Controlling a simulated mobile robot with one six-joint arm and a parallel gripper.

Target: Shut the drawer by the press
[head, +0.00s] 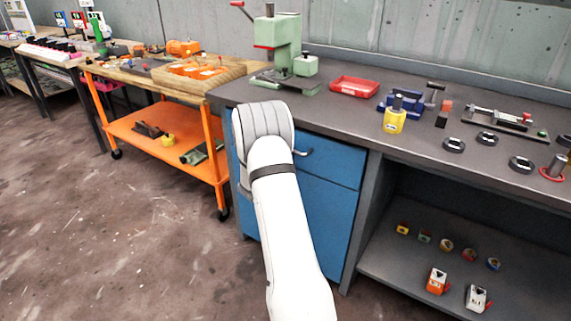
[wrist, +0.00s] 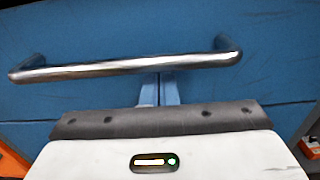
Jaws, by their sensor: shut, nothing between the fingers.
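The green press (head: 277,38) stands on the grey workbench. The blue drawer (head: 335,162) is in the cabinet below it, with a curved metal handle (head: 304,152) at the front. My arm covers the left part of the drawer in the head view, so I cannot tell whether it stands slightly open. In the wrist view the drawer front (wrist: 130,28) fills the picture behind the handle bar (wrist: 125,68).
An orange cart (head: 165,135) stands left of the cabinet. The bench top (head: 340,110) holds a red tray (head: 354,87), a yellow container (head: 394,120) and other tools. A lower shelf (head: 400,255) with small parts is at the right. The floor at the left is clear.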

